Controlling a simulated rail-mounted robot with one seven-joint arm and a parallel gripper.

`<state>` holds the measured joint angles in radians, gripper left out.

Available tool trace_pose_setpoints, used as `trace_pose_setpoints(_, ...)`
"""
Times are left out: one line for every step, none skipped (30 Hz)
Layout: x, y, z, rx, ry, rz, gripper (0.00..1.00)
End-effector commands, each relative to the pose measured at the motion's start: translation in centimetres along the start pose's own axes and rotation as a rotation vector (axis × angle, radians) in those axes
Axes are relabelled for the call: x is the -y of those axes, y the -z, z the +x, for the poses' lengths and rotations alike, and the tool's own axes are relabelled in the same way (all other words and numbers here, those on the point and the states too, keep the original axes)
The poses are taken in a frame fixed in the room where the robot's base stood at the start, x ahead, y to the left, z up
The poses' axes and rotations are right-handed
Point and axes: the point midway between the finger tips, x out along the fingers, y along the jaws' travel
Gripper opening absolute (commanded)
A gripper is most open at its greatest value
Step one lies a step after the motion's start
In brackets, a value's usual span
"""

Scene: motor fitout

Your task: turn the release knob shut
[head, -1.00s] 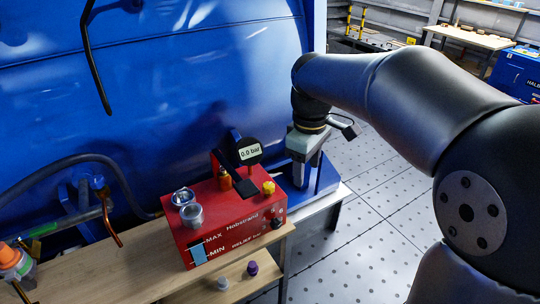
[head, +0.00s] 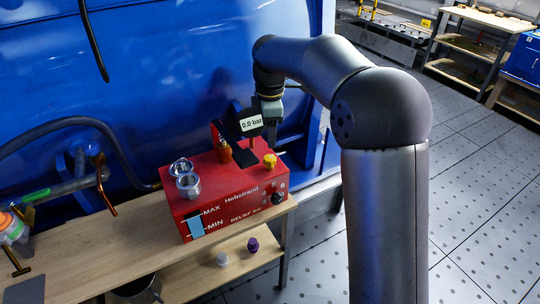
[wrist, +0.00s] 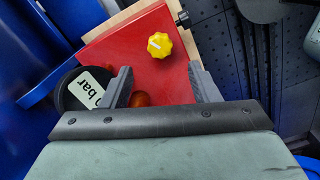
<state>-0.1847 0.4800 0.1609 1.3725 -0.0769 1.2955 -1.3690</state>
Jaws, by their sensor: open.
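The red pump box (head: 232,214) sits on the wooden bench, with a yellow lobed knob (head: 270,160) on its top near the right end. In the wrist view the yellow knob (wrist: 159,45) shows a pale pointer line and lies just beyond the fingertips, roughly centred between them. My gripper (wrist: 160,76) is open and empty, its two grey fingers apart over the box top. Neither finger appears to touch the knob. In the head view the fingers are largely hidden behind the gauge, which reads 0.0 bar (head: 251,123).
Two metal fittings (head: 187,185) stand on the box's left top. The gauge (wrist: 88,88) is close beside my left finger in the wrist view. The blue tank (head: 200,60) rises behind.

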Motion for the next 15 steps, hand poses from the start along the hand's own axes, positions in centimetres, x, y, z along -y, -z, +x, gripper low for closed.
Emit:
trace_pose_setpoints(0.0, 0.0, 1.3, 0.000, 0.003, 0.000, 0.55)
trace_pose_setpoints(0.1, 0.0, 2.0, 0.001, 0.004, -0.001, 0.55)
trace_pose_setpoints(0.1, 0.0, 2.8, 0.000, 0.004, -0.001, 0.55)
trace_pose_setpoints(0.1, 0.0, 3.5, 0.000, 0.004, -0.001, 0.55)
trace_pose_setpoints(0.1, 0.1, 4.1, 0.000, 0.004, -0.001, 0.55)
trace_pose_setpoints(0.1, 0.0, 4.8, 0.000, 0.004, 0.000, 0.55)
trace_pose_setpoints(0.0, 0.0, 5.3, 0.000, 0.003, 0.000, 0.55)
trace_pose_setpoints(0.1, 0.0, 5.8, 0.001, 0.003, 0.000, 0.55)
trace_pose_setpoints(0.0, 0.0, 6.3, 0.000, 0.002, 0.000, 0.55)
trace_pose_setpoints(0.0, 0.0, 6.7, 0.000, 0.002, 0.000, 0.55)
trace_pose_setpoints(0.0, 0.0, 7.0, 0.000, 0.002, 0.000, 0.55)
trace_pose_setpoints(0.0, 0.0, 7.5, 0.000, 0.001, 0.000, 0.55)
trace_pose_setpoints(0.0, 0.0, 7.7, 0.000, 0.001, 0.000, 0.55)
trace_pose_setpoints(0.0, 0.0, 7.9, 0.000, 0.001, 0.000, 0.55)
trace_pose_setpoints(0.0, 0.0, 8.1, 0.000, 0.001, 0.000, 0.55)
